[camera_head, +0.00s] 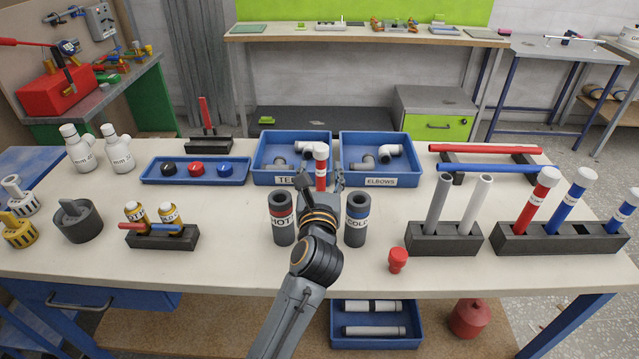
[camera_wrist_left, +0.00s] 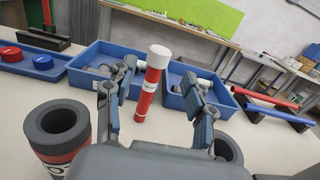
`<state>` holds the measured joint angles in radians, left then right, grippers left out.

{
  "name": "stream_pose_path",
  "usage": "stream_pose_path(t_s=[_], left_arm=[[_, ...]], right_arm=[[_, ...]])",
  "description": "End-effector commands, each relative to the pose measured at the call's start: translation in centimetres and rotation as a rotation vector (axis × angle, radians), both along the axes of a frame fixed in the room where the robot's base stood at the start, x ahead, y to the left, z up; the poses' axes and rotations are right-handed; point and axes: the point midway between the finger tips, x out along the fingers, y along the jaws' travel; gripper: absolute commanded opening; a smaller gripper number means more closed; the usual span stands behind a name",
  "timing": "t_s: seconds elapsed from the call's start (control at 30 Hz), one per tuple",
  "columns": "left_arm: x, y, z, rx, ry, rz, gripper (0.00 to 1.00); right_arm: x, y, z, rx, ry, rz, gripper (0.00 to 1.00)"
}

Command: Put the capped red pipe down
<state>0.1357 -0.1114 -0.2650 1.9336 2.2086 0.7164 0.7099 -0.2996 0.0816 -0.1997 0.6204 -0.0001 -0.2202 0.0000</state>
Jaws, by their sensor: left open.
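A capped red pipe (camera_head: 321,176) with a white cap and a white label band stands upright on the table in front of the blue trays. It also shows in the left wrist view (camera_wrist_left: 146,103), apparently with its lower end on the table. My left gripper (camera_head: 318,183) is open, with one finger on each side of the pipe; in the left wrist view (camera_wrist_left: 154,108) gaps show between the fingers and the pipe. The HOT holder (camera_head: 282,226) and the COLD holder (camera_head: 356,229) stand on either side of my left wrist. My right gripper is out of view.
The TEES tray (camera_head: 262,178) and ELBOWS tray (camera_head: 410,178) lie just behind. A dark rack (camera_head: 512,245) at the right holds capped red and blue pipes; another rack (camera_head: 440,243) holds grey pipes. A small red plug (camera_head: 398,262) stands near the front edge.

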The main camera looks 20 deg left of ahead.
Motion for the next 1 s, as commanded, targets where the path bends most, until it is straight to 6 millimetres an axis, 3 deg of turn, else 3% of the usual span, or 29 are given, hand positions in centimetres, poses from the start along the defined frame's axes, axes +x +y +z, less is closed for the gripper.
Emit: stream_pose_path(t_s=[0.1,0.3,1.0], left_arm=[[-2.0,-0.5,-0.2,-0.001,0.001,0.0,0.54],[-3.5,-1.0,0.0,0.0,0.0,0.001,0.54],[-3.6,-1.0,0.0,0.0,0.0,0.001,0.54]], right_arm=[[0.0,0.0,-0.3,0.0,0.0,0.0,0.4],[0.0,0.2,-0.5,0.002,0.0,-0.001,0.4],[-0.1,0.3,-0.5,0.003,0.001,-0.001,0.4]])
